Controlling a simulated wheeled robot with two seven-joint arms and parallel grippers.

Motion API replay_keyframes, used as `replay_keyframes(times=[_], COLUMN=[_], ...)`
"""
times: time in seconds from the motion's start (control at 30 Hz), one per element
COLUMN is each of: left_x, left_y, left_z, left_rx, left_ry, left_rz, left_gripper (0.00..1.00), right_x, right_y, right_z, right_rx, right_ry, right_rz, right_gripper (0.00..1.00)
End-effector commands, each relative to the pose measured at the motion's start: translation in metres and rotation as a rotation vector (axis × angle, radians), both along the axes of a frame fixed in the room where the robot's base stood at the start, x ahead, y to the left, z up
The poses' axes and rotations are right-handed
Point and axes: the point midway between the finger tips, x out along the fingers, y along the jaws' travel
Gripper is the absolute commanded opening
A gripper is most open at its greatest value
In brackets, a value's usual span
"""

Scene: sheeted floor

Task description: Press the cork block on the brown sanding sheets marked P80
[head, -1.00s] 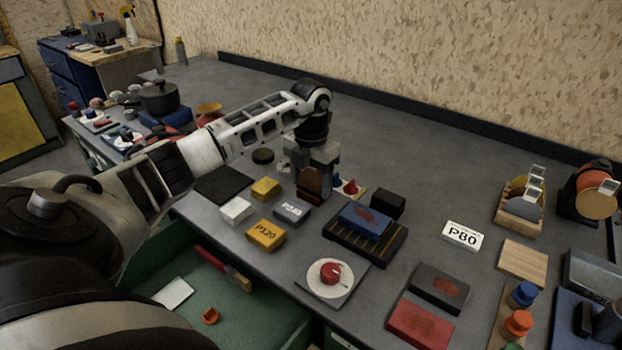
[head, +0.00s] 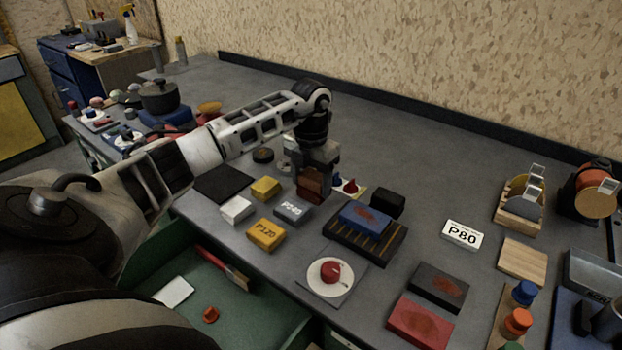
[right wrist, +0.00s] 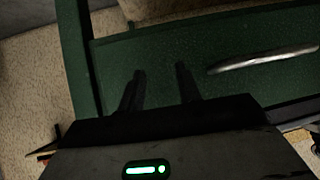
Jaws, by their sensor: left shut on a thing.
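My left gripper (head: 312,170) points down over the bench and is shut on a reddish-brown block (head: 310,187), which I take for the cork block. I cannot tell whether its lower edge touches anything. A white card marked P80 (head: 464,235) lies on the bench to the right. I cannot make out brown sheets with that mark. My right gripper (right wrist: 160,76) is open and empty in the right wrist view, over a green surface.
A blue block (head: 365,217) sits on a black slotted rack (head: 378,245), with a black block (head: 388,203) behind. A white disc with a red knob (head: 331,272), a red pad (head: 420,322) and a wooden board (head: 522,262) lie nearer. An open green drawer (head: 235,310) is in front.

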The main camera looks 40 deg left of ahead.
Motion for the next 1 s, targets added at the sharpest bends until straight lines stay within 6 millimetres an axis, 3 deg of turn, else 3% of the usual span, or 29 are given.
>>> replay_keyframes(times=[0.27, 0.8, 1.0], left_x=[-0.001, 0.0, 0.0], left_y=[0.0, 0.0, 0.0], left_z=[0.005, 0.051, 0.064], left_rx=[0.001, 0.0, 0.001], left_ry=[0.003, 0.001, -0.001], left_rz=[-0.001, 0.0, -0.001], left_gripper=[0.45, 0.45, 0.45], right_x=[0.0, 0.0, 0.001], right_y=[0.0, 0.0, 0.0], right_z=[0.006, 0.042, 0.041], right_rx=[0.0, 0.0, 0.001], right_ry=[0.0, -0.002, -0.003], right_rz=[0.0, 0.0, 0.0], right_gripper=[0.34, 0.34, 0.34])
